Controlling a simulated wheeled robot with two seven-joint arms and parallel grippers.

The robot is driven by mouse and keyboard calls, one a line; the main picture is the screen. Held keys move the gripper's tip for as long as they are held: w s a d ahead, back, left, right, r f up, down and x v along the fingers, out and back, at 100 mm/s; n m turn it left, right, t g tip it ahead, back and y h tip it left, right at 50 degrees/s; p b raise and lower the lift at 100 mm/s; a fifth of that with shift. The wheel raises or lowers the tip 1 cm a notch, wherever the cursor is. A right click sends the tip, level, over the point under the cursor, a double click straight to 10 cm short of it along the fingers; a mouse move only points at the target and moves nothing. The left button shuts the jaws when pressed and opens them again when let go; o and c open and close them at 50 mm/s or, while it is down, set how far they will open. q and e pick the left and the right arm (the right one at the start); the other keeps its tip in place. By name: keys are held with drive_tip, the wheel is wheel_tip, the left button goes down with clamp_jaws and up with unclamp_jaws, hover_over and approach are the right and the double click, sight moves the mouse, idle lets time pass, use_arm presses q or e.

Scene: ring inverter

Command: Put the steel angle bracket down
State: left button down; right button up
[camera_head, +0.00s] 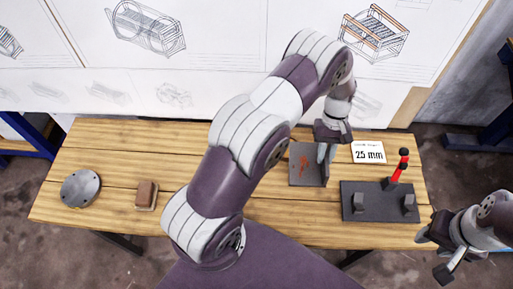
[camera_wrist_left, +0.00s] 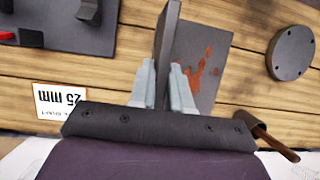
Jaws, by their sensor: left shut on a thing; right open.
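The steel angle bracket (camera_head: 305,168) is a dark grey L-shape with a rust-red patch on its flat plate, towards the back right of the wooden table in the head view. In the left wrist view its rusty plate (camera_wrist_left: 205,62) lies to the right of its upright flange (camera_wrist_left: 168,35). My left gripper (camera_head: 326,150) is shut on the upright flange, with one finger on each side. The plate looks at or very close to the tabletop; I cannot tell if it touches. My right gripper (camera_head: 447,258) is open and empty, off the table's right front corner.
A dark fixture plate (camera_head: 378,213) with upright blocks and a red-handled clamp (camera_head: 399,166) stands right of the bracket. A "25 mm" card (camera_head: 369,152) lies behind it. A round steel disc (camera_head: 80,189) and a brown block (camera_head: 146,195) lie on the left of the table (camera_head: 110,147).

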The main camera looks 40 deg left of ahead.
sight(315, 174)
use_arm(q)
drive_tip(key=shift+r, duration=0.2)
drive_tip(key=shift+s+f+b, duration=0.15)
drive_tip(key=shift+s+b, duration=0.05)
drive_tip(key=shift+b, duration=0.1)
drive_tip(key=s+b, duration=0.1)
drive_tip(key=s+f+b, duration=0.2)
drive_tip(key=b, duration=0.1)
drive_tip(key=shift+a+f, duration=0.25)
drive_tip(key=shift+s+a+f+p, duration=0.2)
drive_tip(key=shift+s+a+f, duration=0.05)
drive_tip(key=shift+s+f, duration=1.15)
drive_tip(key=shift+s+a+f+p, duration=0.25)
drive_tip(key=shift+s+a+f, duration=0.05)
drive_tip(key=shift+s+f, duration=1.1)
drive_tip(key=shift+s+a+f+p, duration=0.2)
drive_tip(key=shift+s+a+f, duration=0.05)
drive_tip(key=shift+s+f, duration=1.15)
drive_tip(key=c, duration=1.1)
unclamp_jaws()
